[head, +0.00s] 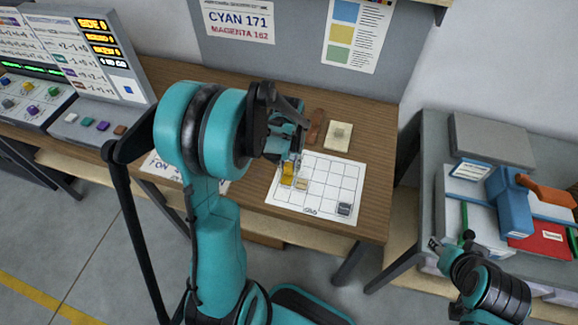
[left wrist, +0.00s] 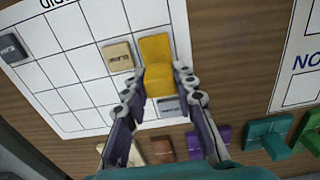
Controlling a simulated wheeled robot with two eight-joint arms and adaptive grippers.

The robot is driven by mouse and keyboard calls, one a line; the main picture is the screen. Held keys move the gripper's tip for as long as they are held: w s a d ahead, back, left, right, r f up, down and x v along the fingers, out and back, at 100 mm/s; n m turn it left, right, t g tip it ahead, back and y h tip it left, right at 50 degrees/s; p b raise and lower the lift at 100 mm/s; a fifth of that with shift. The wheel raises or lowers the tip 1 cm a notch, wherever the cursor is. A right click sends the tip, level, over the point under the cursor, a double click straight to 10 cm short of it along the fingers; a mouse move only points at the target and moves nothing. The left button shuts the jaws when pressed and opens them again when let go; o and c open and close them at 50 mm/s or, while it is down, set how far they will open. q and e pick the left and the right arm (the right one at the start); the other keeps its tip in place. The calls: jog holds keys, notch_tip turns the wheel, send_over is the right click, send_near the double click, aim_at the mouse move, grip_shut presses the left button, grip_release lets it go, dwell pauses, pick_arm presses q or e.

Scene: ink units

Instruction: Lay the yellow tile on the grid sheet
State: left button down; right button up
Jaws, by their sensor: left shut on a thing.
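The yellow tile (head: 288,172) is between the fingers of my left gripper (head: 292,150), over the near-left part of the grid sheet (head: 325,172). In the left wrist view the yellow tile (left wrist: 156,48) shows between the two fingertips (left wrist: 158,75) of the shut gripper, over the edge column of the sheet (left wrist: 75,65). I cannot tell whether it touches the paper. A beige tile (head: 301,184) lies beside it on the sheet. A dark grey tile (head: 344,209) lies at the sheet's corner. My right gripper (head: 450,246) is far off at lower right, its jaws unclear.
A blue-grey tile (left wrist: 170,106) lies just beside the yellow one. Purple (left wrist: 222,137) and teal (left wrist: 266,138) pieces lie on the wooden table (head: 375,165). A console (head: 98,60) stands at left.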

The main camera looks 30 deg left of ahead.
aim_at(289, 165)
pick_arm(q)
jog(key=shift+f, duration=0.15)
jog(key=c, duration=1.2)
grip_release()
jog(key=shift+r, duration=0.5)
notch_tip(289, 165, up, 11)
jog(key=p, duration=0.4)
jog(key=s+d+r+m+t, duration=0.1)
jog(key=s+d+r+t, duration=0.1)
jog(key=s+d, duration=0.1)
jog(key=s+d+r+t, duration=0.2)
jog(key=s+d, duration=0.2)
jog(key=s+d+r+m+t, duration=0.1)
jog(key=s+d+r+t, duration=0.2)
jog(key=s, duration=0.1)
jog(key=shift+d+m, duration=0.3)
